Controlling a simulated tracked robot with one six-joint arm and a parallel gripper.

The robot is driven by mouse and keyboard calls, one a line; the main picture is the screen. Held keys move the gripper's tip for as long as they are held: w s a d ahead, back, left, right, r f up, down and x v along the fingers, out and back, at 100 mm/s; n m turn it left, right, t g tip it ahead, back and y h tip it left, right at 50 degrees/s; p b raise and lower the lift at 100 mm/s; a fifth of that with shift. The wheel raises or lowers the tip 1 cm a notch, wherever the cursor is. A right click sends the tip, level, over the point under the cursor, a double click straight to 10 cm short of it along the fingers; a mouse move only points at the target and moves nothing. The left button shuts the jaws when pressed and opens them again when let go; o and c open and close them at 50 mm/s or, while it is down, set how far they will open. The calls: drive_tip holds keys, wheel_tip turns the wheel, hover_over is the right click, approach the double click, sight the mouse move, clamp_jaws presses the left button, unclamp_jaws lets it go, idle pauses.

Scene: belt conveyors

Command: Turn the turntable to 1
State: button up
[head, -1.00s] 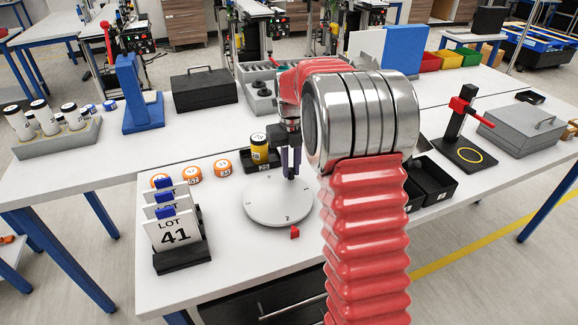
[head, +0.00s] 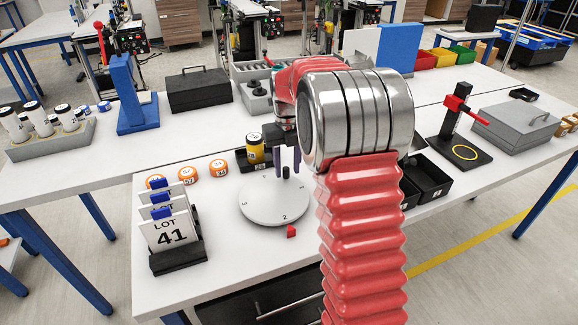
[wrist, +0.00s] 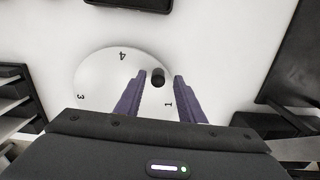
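The turntable (head: 262,207) is a round white disc with numerals at its rim and a small black upright knob (head: 286,172) on top. A small red marker (head: 291,231) lies on the bench by the numeral 2. My gripper (head: 288,174) is over the disc, its two purple fingers apart. In the wrist view, my open gripper (wrist: 159,76) has the knob (wrist: 158,76) between its fingertips, with a gap on each side. There the turntable (wrist: 100,75) shows 4, 3 and 1; the fingers and gripper body hide part of it.
Orange-rimmed round pieces (head: 187,175) and a yellow bottle (head: 255,152) in a black holder stand behind the disc. A LOT 41 card rack (head: 178,262) is at left. Black bins (head: 432,180) are at right, partly behind my arm. Bare bench lies around the disc's front.

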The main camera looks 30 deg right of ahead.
wheel_tip(320, 180, up, 14)
drive_tip(key=shift+f, duration=0.15)
idle(0.5)
